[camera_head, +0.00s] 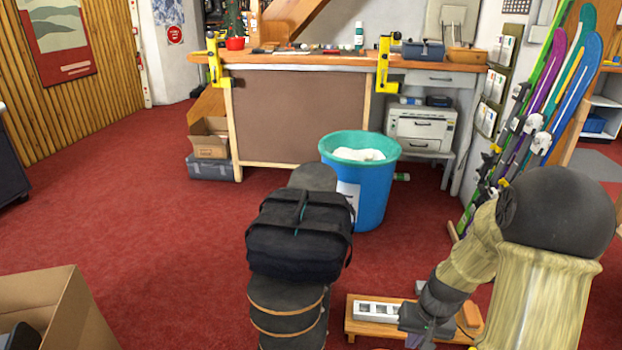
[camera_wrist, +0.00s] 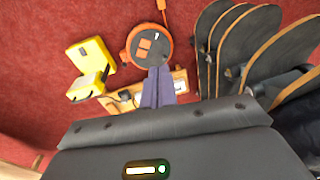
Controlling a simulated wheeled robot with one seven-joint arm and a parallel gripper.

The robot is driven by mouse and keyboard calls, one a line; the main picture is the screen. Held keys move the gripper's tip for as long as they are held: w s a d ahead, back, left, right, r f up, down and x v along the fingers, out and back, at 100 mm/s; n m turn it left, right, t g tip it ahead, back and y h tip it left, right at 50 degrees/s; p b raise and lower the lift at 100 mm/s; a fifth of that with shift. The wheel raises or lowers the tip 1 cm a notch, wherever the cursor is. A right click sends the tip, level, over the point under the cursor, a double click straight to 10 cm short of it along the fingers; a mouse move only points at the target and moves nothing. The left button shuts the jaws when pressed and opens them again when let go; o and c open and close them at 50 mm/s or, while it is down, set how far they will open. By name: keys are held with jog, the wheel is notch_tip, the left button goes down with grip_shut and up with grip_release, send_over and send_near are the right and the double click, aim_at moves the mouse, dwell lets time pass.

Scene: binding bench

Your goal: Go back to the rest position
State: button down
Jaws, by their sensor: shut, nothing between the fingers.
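My gripper (camera_head: 428,338) is at the lower right of the head view, low over the right end of a wooden board (camera_head: 362,329) on the floor. My arm bends down to it from the right. In the wrist view the purple-grey fingers of my gripper (camera_wrist: 158,72) are together with nothing between them. They overlap the wooden board (camera_wrist: 180,78) and the lower edge of an orange-rimmed round object (camera_wrist: 140,32). I cannot tell whether the fingers touch anything.
A white power strip (camera_head: 377,311) lies on the board. Dark rounded boards (camera_head: 285,299) and a black bag (camera_head: 298,235) stand to its left. A blue bin (camera_head: 372,195) is behind. Skis (camera_head: 548,85) lean at right. Yellow items (camera_wrist: 92,56) lie nearby.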

jog(key=s+a+r+n+t+h+p, duration=0.1)
jog(key=s+a+r+n+t, duration=0.1)
jog(key=s+a+r, duration=0.75)
notch_tip(320, 180, up, 39)
jog(key=w+d+p, duration=0.1)
jog(key=p, duration=3.7)
jog(key=shift+w+d, duration=0.2)
jog(key=shift+d, duration=0.15)
jog(key=shift+f, duration=0.15)
